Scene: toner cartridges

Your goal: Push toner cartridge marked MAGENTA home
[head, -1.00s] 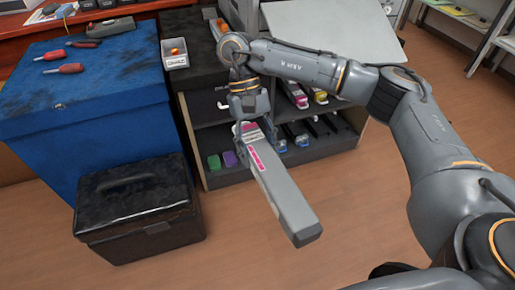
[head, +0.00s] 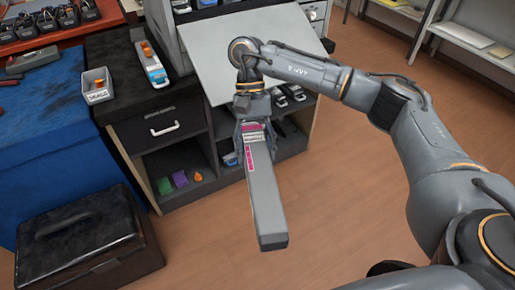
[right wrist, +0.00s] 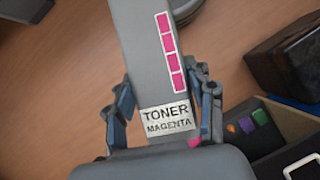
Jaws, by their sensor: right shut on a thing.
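The MAGENTA toner cartridge (head: 266,210) is a long grey bar with pink blocks and a white label. My right gripper (head: 254,132) is shut on its labelled end and holds it in the air in front of the cabinet. Its other end points down toward the bottom of the head view. In the right wrist view the cartridge (right wrist: 142,65) lies between the fingers (right wrist: 165,112), and its label reads TONER MAGENTA. A tilted light grey panel (head: 235,50) stands behind the arm. I see no empty slot for the cartridge. My left gripper is out of view.
A dark cabinet (head: 165,122) with a drawer and low shelves stands behind the cartridge. Green and purple blocks (head: 180,178) lie on a shelf. A small bin (head: 97,86) sits on top. A black box (head: 85,245) stands at lower left. The wooden floor (head: 345,195) is clear.

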